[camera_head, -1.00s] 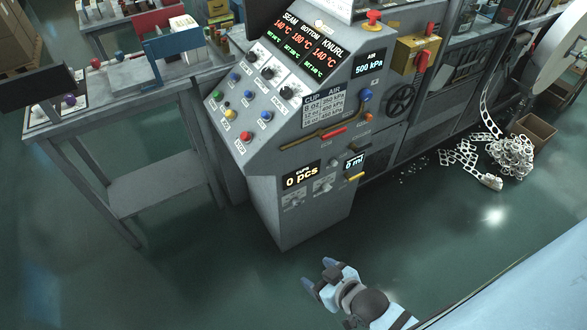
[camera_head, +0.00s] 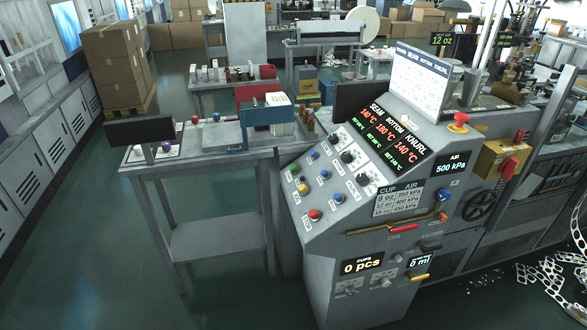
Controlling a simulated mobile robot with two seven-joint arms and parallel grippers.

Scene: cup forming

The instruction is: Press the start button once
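The machine's sloped control panel (camera_head: 345,205) stands right of centre. At its left side are a small green button (camera_head: 295,169), a yellow button (camera_head: 302,188), several blue buttons (camera_head: 324,174) and a red button (camera_head: 314,214). The small labels are too blurred to tell for sure which button is start. The counter display (camera_head: 362,266) reads 0 pcs. Neither of my grippers shows in this view.
A grey side table (camera_head: 215,170) with a dark monitor (camera_head: 147,133) stands left of the panel. A red emergency-style knob (camera_head: 460,120) sits on top. White scrap strips (camera_head: 548,280) lie on the floor at right. The floor at front left is clear.

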